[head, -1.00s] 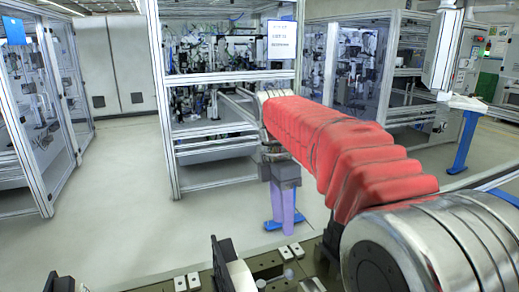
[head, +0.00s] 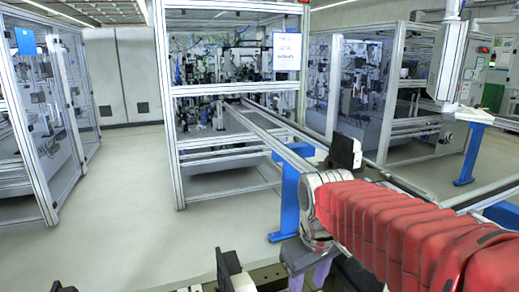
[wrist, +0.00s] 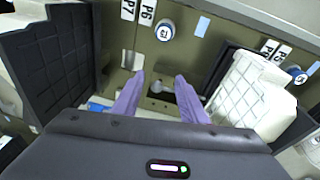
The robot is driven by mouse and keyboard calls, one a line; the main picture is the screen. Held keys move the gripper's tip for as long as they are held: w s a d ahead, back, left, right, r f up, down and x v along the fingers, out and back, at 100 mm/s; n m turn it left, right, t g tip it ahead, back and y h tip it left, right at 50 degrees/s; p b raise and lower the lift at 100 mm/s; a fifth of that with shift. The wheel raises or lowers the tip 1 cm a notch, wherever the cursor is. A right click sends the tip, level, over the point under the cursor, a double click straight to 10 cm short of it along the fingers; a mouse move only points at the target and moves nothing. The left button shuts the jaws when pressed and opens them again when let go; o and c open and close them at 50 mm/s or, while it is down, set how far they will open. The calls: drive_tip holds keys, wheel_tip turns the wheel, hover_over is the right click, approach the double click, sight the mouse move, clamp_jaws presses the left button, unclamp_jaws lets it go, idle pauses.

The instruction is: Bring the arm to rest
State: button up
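My gripper (head: 312,278) is low in the head view, at the end of my red-sleeved arm, above the edge of my deck. Its purple fingers are partly cut off by the bottom of the picture. In the wrist view my gripper (wrist: 160,76) points down at the deck, with its two purple fingers apart and nothing held between them. A small grey knob and a dark recess on the deck show below and between the fingertips.
In the wrist view a black ribbed bracket (wrist: 45,65) stands left, and a white block (wrist: 250,95) in a black holder stands right. In the head view a conveyor (head: 265,130) runs from a framed cell; the left floor is clear.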

drive_tip(key=s+d+m+t, duration=0.3)
drive_tip(key=s+d+m, duration=0.2)
drive_tip(key=s, duration=0.7)
drive_tip(key=shift+s+d+f, duration=0.2)
drive_tip(key=shift+s+f, duration=0.2)
drive_tip(key=shift+c, duration=1)
